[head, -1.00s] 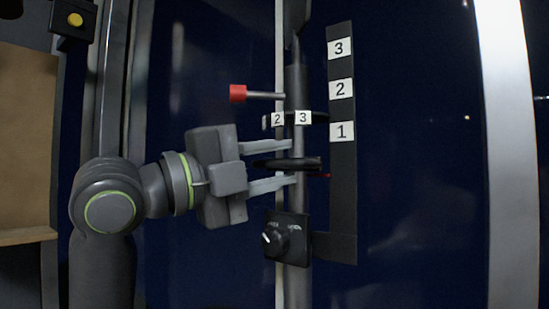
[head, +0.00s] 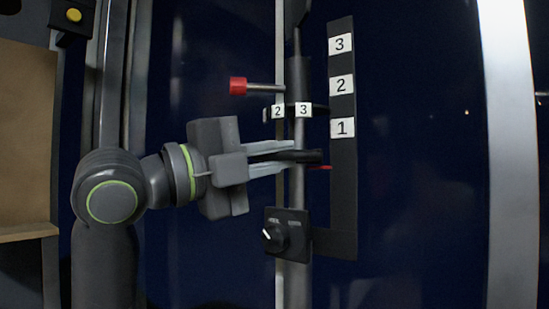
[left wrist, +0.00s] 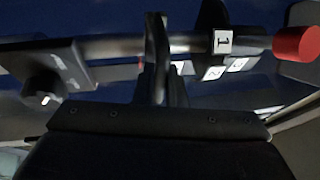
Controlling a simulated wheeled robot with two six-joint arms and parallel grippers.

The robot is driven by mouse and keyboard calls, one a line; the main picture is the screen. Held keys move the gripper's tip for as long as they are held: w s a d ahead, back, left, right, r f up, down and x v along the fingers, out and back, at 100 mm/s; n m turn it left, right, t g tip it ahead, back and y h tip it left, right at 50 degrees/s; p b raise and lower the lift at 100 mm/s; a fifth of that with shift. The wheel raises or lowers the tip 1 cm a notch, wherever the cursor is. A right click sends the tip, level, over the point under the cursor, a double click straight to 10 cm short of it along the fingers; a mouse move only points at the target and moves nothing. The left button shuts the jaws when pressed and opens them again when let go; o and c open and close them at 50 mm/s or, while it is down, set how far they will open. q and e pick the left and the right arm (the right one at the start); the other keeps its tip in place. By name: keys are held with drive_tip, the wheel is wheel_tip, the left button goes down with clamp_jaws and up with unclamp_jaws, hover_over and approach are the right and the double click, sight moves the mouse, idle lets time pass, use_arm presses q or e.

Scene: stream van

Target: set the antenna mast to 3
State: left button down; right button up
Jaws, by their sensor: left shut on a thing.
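The antenna mast (head: 297,185) is a grey upright tube in the head view. A black scale strip (head: 343,190) beside it carries white labels 3 (head: 340,44), 2 (head: 341,85) and 1 (head: 342,128), with 3 at the top. A thin red pointer (head: 320,168) sits below label 1. My left gripper (head: 290,157) is shut on a black handle (head: 313,156) at the mast, roughly level with the pointer. In the left wrist view the fingers (left wrist: 160,60) are close together across the mast; what lies between them is hard to make out. My right gripper is not in view.
A red-tipped pin (head: 238,86) sticks out left above the gripper. Below it is a black collar with number labels (head: 303,110). A black box with a rotary knob (head: 286,234) is below the gripper. A pale vertical post (head: 512,150) stands at right.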

use_arm(q)
wheel_tip(320, 180, up, 18)
drive_tip(key=p, duration=0.9)
drive_tip(key=shift+f+p, duration=0.25)
drive_tip(key=shift+p, duration=0.15)
drive_tip(key=c, duration=1.5)
unclamp_jaws()
drive_tip(key=shift+f, duration=0.1)
drive_tip(key=b+v, duration=0.7)
drive_tip(key=v, duration=1)
drive_tip(key=shift+a, duration=0.2)
